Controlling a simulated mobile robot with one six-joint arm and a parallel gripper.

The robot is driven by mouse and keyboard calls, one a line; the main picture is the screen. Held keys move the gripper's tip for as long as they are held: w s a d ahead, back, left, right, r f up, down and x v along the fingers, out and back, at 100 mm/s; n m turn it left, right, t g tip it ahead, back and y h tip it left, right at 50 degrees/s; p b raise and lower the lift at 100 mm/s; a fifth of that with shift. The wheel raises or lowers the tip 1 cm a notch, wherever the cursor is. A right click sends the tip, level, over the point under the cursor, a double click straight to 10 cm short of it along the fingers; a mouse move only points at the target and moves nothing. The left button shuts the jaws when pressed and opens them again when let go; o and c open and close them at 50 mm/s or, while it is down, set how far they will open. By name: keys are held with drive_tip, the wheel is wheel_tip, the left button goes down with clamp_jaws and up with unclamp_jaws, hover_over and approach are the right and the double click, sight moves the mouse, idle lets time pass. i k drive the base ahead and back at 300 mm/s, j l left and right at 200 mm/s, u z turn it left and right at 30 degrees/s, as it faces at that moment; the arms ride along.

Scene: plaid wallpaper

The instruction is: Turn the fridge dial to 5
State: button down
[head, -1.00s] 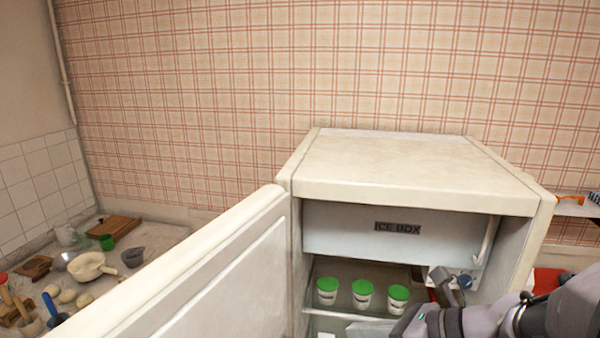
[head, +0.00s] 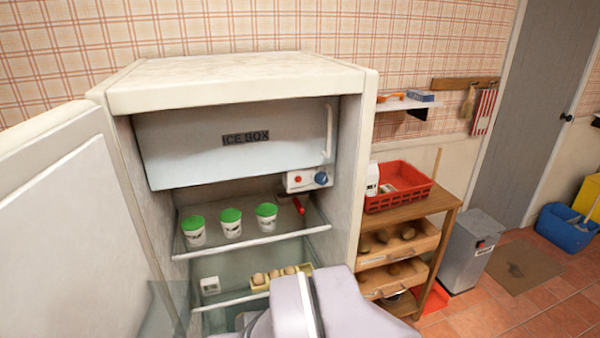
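The fridge (head: 240,82) stands open, its door (head: 60,230) swung out to the left. The dial (head: 321,178) is a blue knob at the right end of a small white control box (head: 296,186), under the ice box (head: 215,155). A red round spot sits to its left on the box. The dial's numbers and setting are too small to read. My arm shows at the bottom, in front of the lower fridge. My gripper's fingers are not in view. Nothing of mine touches the dial.
Several tubs with green lids (head: 231,222) and a red-handled item (head: 298,206) are on the upper shelf. An egg tray (head: 262,285) sits below. A wooden cart (head: 448,215) with a red basket (head: 412,192) stands close right. A grey bin (head: 468,250) is beyond.

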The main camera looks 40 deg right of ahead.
sight(321, 178)
drive_tip(key=i+j+z, duration=0.1)
drive_tip(key=z, duration=1.7)
